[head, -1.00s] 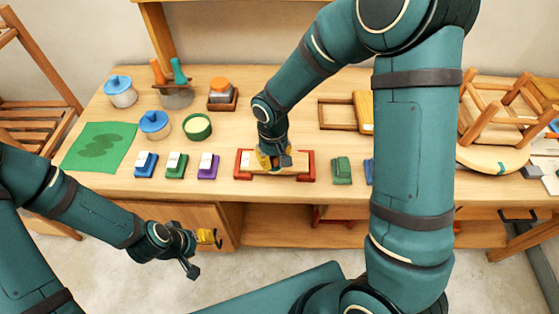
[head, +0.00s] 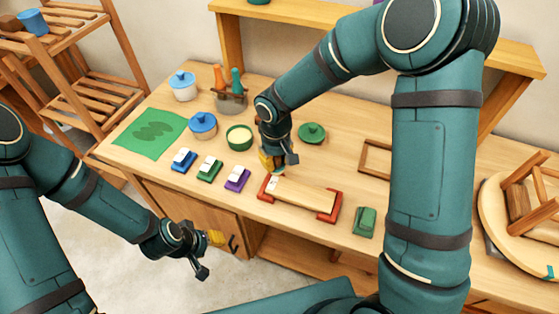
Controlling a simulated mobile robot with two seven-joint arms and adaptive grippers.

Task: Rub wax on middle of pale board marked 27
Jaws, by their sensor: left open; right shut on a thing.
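A pale board (head: 305,195) lies between red end clamps (head: 327,214) on the bench. A small white label shows at its left end; its number is too small to read. An open green tin of cream-coloured wax (head: 239,137) stands behind and left of the board. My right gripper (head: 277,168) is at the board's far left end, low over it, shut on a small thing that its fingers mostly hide. I cannot tell whether that thing touches the board. My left gripper (head: 212,255) is open and empty in front of the bench, below its top.
Blue (head: 184,160), green (head: 210,169) and purple (head: 237,179) blocks with white tops stand left of the board. A green block (head: 365,221) is at its right. A green lid (head: 312,132), lidded jars (head: 184,86) and a wooden frame (head: 375,158) stand behind. A green mat (head: 150,135) lies left.

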